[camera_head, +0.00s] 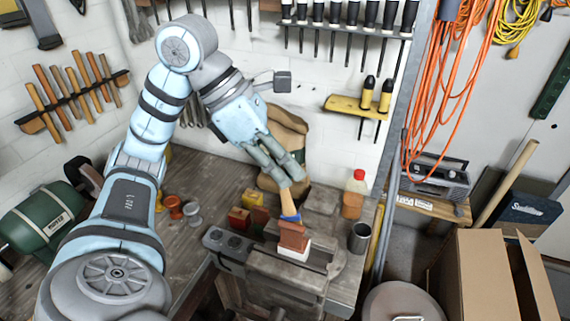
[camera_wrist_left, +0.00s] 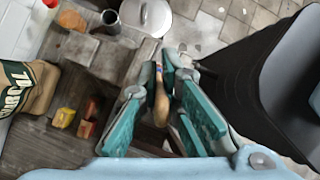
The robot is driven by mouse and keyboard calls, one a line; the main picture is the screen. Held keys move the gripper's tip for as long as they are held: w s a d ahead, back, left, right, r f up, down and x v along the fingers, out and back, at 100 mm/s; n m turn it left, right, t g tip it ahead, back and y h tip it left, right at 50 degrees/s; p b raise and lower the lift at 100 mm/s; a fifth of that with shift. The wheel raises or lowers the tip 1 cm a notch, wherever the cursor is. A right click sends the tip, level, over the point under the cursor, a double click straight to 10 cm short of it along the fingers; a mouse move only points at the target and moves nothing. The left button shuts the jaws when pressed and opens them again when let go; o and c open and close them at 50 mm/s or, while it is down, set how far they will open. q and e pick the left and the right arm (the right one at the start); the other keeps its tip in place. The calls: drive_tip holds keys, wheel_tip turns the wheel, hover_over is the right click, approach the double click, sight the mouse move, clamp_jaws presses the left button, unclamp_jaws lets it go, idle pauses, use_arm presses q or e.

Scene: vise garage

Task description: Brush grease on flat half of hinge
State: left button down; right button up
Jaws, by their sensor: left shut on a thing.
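My left gripper (camera_head: 286,180) comes down from the upper left, shut on the wooden handle of a brush (camera_head: 287,200). The brush points down, with a blue band and a reddish-brown head low over the vise (camera_head: 285,270) at the bench edge. A white piece (camera_head: 294,250) shows right at the lower end of the head; I cannot tell whether it belongs to the brush or lies under it. In the left wrist view the brush handle (camera_wrist_left: 161,108) lies between the teal finger pads. I cannot make out the hinge. My right gripper is not in view.
Small yellow and red blocks (camera_head: 240,218) lie left of the vise on the wooden bench. A red-capped bottle (camera_head: 354,195) and a metal cup (camera_head: 360,238) stand to its right. A sack (camera_head: 285,140) stands behind. A cardboard box (camera_head: 480,275) is at lower right.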

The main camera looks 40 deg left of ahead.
use_arm(q)
drive_tip(key=shift+w+f, duration=0.1)
drive_tip(key=shift+w, duration=0.05)
drive_tip(key=shift+f+b, duration=0.55)
idle(0.4)
